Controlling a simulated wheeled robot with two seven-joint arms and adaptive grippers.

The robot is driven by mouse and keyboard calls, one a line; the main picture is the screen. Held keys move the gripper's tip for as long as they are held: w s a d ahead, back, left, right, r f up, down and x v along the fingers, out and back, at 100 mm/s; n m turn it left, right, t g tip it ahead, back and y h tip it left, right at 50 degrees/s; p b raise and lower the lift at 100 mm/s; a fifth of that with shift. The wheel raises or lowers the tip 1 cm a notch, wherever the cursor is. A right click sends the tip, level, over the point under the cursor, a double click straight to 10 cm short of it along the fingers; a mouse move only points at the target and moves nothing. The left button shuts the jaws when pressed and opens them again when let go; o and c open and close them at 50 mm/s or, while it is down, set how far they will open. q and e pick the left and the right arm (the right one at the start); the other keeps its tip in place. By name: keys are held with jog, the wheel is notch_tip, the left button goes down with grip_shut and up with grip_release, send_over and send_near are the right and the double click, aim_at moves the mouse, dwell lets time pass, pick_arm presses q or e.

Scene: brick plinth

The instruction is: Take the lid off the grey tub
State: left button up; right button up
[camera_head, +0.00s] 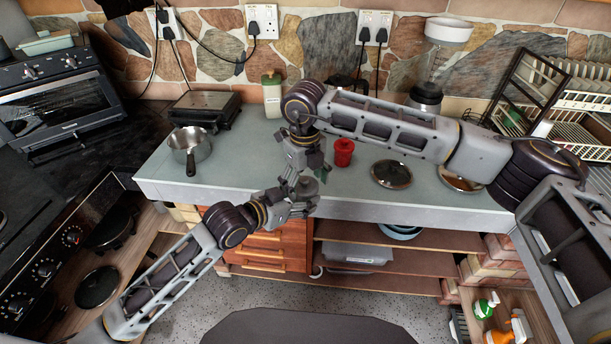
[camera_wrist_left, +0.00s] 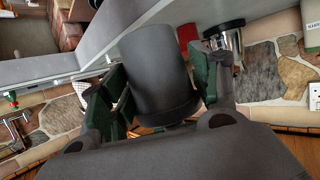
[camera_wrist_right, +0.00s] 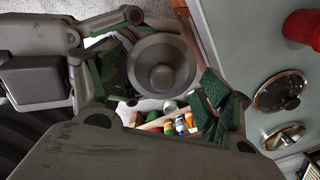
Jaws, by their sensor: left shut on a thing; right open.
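The grey tub (camera_head: 308,186) is held in the air at the counter's front edge, small in the head view. In the left wrist view the tub (camera_wrist_left: 158,70) is a plain dark grey cylinder between the pads of my left gripper (camera_wrist_left: 165,85). My left gripper is shut on it. In the right wrist view the round lid (camera_wrist_right: 161,70), with a knob in its middle, sits on the tub. My right gripper (camera_wrist_right: 160,95) is open, with its fingers apart on either side of the lid. In the head view my right gripper (camera_head: 300,172) is just above the tub.
On the counter (camera_head: 240,165) stand a saucepan (camera_head: 190,146), a red canister (camera_head: 343,152) close right of the grippers, and a glass pan lid (camera_head: 391,174). A dish rack (camera_head: 565,95) stands at the right. Clear counter lies between the saucepan and my grippers.

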aim_at(304, 180)
jog(key=shift+f, duration=0.1)
jog(key=c, duration=0.9)
jog(key=shift+r, duration=0.5)
jog(key=shift+a+r, duration=0.2)
jog(key=shift+r, duration=0.7)
jog(key=shift+f, duration=0.1)
jog(key=shift+r, duration=1.1)
dwell(0.5)
jog(key=shift+s+r, duration=0.1)
jog(key=shift+r, duration=1.85)
